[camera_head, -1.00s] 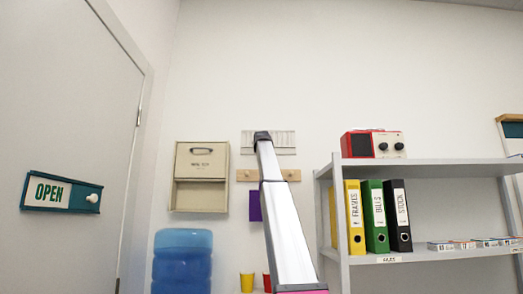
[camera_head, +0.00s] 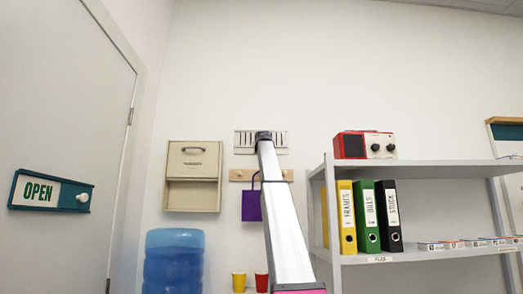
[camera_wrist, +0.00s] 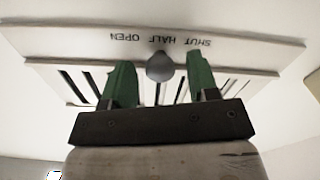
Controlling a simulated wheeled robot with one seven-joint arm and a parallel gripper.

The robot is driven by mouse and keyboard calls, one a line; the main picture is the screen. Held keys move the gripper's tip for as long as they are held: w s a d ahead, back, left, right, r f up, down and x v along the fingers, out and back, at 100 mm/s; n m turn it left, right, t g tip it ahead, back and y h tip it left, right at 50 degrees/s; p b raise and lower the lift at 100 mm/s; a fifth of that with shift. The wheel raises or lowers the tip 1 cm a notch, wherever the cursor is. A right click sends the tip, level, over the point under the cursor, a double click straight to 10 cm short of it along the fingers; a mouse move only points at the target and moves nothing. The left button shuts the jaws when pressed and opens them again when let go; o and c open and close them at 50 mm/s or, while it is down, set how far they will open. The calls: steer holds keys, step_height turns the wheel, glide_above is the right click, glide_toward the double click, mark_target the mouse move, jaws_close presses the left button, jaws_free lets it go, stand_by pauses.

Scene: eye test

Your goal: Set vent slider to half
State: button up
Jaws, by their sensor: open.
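The vent (camera_head: 243,142) is a pale plate with upright slots on the back wall, partly hidden behind my gripper (camera_head: 263,136) in the head view. In the wrist view the vent plate (camera_wrist: 250,59) shows upside-down labels: OPEN on the left, HALF in the middle, SHUT on the right. The grey slider knob (camera_wrist: 160,66) stands about in line with the HALF label. Dark openings show in several slots. My gripper's green fingers (camera_wrist: 161,85) are open, one on each side of the knob, with gaps between them and it.
A wooden peg rail (camera_head: 240,175) with a purple bag (camera_head: 251,206) hangs just below the vent. A beige wall box (camera_head: 193,176) is left of it. A grey shelf (camera_head: 440,168) with a radio (camera_head: 364,145) and binders stands right. The wall above is clear.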

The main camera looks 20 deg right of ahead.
steer(key=shift+s, duration=0.1)
steer(key=v, duration=1)
steer(key=shift+s, duration=0.3)
steer(key=shift+a, duration=0.1)
